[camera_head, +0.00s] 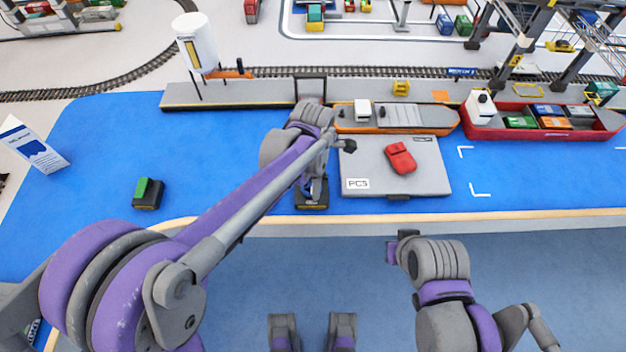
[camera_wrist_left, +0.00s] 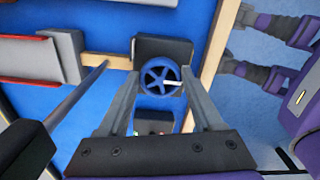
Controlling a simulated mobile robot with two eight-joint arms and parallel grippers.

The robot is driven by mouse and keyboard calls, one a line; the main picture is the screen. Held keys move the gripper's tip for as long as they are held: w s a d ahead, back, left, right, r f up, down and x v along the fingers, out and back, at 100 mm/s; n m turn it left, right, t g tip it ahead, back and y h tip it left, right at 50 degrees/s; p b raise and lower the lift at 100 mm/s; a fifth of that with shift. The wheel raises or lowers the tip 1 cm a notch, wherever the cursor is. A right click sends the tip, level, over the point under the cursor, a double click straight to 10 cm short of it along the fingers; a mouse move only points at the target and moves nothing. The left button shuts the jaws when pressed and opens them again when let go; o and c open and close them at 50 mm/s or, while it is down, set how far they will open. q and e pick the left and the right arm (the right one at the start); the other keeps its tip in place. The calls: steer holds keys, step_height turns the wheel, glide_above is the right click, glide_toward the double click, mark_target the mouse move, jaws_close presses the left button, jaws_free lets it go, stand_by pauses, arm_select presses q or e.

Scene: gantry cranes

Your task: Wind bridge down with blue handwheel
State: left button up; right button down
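The blue handwheel (camera_wrist_left: 160,77) shows in the left wrist view, a spoked wheel with a pale handle, on a black box (camera_wrist_left: 163,49). In the head view this box (camera_head: 312,202) stands near the table's front edge; my arm hides the wheel there. My left gripper (camera_wrist_left: 161,72) is open, with one finger on each side of the wheel and a narrow gap at each. I cannot tell whether the fingertips are level with the rim. My right gripper (camera_head: 397,247) is in front of the table edge, away from the wheel; its fingers are unclear. Gantry cranes (camera_head: 520,40) stand at the top right.
A grey case marked PCS (camera_head: 430,175) with a red object (camera_head: 400,158) lies right of the black box. Another dark box with a green top (camera_head: 148,193) is at the left. Model ships (camera_head: 395,118) lie behind. The blue mat (camera_head: 90,140) is mostly clear at left.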

arm_select(q)
steer(key=o, duration=0.4)
step_height(320, 180, up, 11)
steer(key=shift+f+p, duration=0.1)
steer(key=shift+p, duration=0.4)
